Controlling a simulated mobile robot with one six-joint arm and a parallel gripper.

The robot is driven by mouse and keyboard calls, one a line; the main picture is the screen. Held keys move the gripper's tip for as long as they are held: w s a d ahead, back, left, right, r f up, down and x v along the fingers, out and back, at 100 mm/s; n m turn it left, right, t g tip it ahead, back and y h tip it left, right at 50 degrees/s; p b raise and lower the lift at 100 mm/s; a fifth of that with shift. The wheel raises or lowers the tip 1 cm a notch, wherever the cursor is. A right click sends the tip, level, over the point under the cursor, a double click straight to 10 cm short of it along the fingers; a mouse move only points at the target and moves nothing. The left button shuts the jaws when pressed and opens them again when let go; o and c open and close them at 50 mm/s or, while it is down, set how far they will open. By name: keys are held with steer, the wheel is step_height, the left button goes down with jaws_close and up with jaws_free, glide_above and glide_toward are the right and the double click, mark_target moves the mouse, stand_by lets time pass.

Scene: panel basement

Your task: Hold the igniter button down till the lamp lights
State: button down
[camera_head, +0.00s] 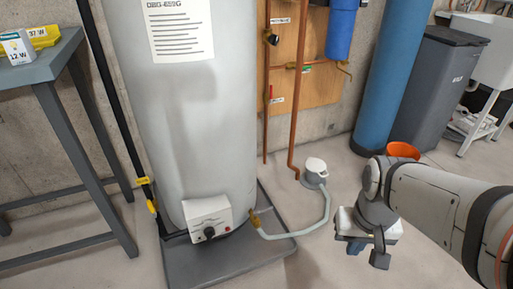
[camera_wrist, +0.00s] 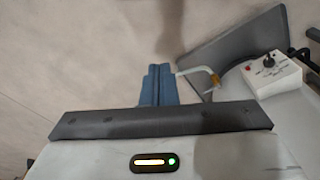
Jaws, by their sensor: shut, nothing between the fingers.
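The white control box (camera_head: 208,218) sits low on the front of the pale water heater tank (camera_head: 190,90), with a black knob (camera_head: 209,232). In the wrist view the box (camera_wrist: 272,76) is at the right, with its black knob (camera_wrist: 268,60) and a small red spot (camera_wrist: 249,68) that may be the igniter button or the lamp; I cannot tell which. No lit lamp is discernible on the box. My gripper (camera_head: 355,248) is right of the heater, well apart from the box. Its blue fingers (camera_wrist: 157,85) are shut together and empty.
A grey drain pan (camera_head: 225,262) lies under the tank. A pale hose (camera_head: 300,232) runs from the brass drain valve (camera_head: 254,220) to a small white floor unit (camera_head: 315,170). A grey table (camera_head: 45,68) stands at the left. Bare floor lies between my gripper and the pan.

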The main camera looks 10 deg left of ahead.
steer(key=w+a+f+n+t+y, duration=0.1)
steer(key=w+a+f+n+t, duration=0.3)
steer(key=w+f, duration=0.7)
steer(key=w+a+f+n+t+y, duration=0.1)
steer(key=w+a+f+n, duration=0.2)
steer(key=w+a+f, duration=0.65)
steer(key=n+g+y, duration=0.1)
steer(key=n+y, duration=0.3)
steer(key=y, duration=0.5)
glide_toward(228, 229)
steer(key=s+f, duration=0.5)
steer(key=s, duration=0.2)
steer(key=shift+a+r, duration=0.25)
steer(key=shift+a, duration=0.05)
steer(key=w+a+b, duration=0.1)
steer(key=w+a, duration=0.3)
steer(key=w, duration=0.3)
steer(key=shift+w+a+b, duration=0.25)
steer(key=shift+b, duration=0.05)
